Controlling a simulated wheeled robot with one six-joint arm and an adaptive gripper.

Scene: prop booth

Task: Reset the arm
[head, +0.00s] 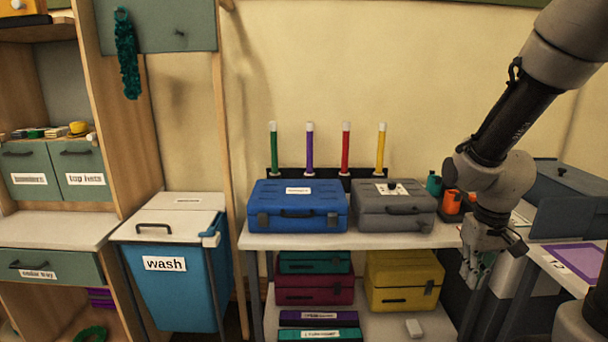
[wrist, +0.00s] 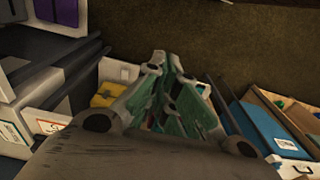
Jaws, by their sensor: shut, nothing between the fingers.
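My gripper (head: 474,280) hangs at the right in the head view, fingers pointing down, beside the right edge of the white shelf table. In the wrist view my gripper (wrist: 163,58) shows its fingers brought together at the tips, with nothing between them. My arm comes down from the upper right corner of the head view and bends at the elbow above the gripper. The gripper looks apart from the cases on the table; its exact distance from the table edge is hard to tell.
A blue case (head: 297,206) and a grey case (head: 394,208) stand on the table (head: 350,240). Orange and green cups (head: 452,201) stand close behind my gripper. A yellow case (head: 402,282) lies on the shelf below. A blue wash bin (head: 170,285) stands left. A side table with a purple mat (head: 575,258) is right.

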